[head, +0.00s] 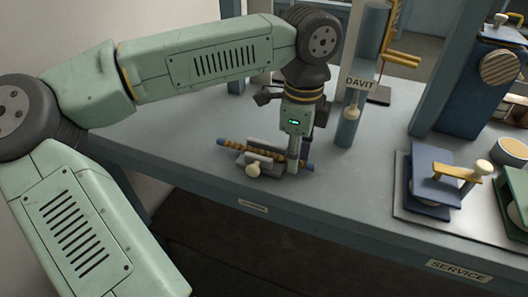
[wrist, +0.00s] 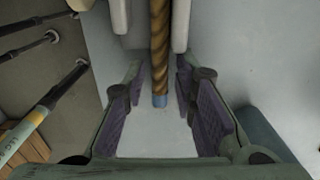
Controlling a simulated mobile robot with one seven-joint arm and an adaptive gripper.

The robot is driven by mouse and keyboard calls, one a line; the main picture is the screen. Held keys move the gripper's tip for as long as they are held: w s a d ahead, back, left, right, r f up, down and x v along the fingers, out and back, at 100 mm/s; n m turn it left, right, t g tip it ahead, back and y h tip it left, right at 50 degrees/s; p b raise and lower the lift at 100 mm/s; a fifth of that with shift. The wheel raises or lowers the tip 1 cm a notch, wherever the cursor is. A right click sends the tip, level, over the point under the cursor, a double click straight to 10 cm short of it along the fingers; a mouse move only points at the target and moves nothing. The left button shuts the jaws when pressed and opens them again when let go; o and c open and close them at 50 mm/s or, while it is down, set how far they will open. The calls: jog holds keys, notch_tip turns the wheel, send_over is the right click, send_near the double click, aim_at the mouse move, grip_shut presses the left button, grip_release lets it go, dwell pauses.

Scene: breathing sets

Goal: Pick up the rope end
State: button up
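A brown twisted rope (head: 240,147) with blue tips lies across a small grey holder (head: 270,168) near the table's front edge. My gripper (head: 297,165) points down at the rope's right end in the head view. The height of the fingertips against the rope is hard to tell.
A blue-grey post labelled DAVIT (head: 349,130) stands just right of my gripper. A pale knob (head: 253,170) sticks out at the holder's front. A tray (head: 405,205) with blue and green presses lies further right. Bare table (head: 200,125) lies left of the rope.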

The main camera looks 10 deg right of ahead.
grip_shut()
jog(key=shift+r, duration=0.2)
dwell(0.3)
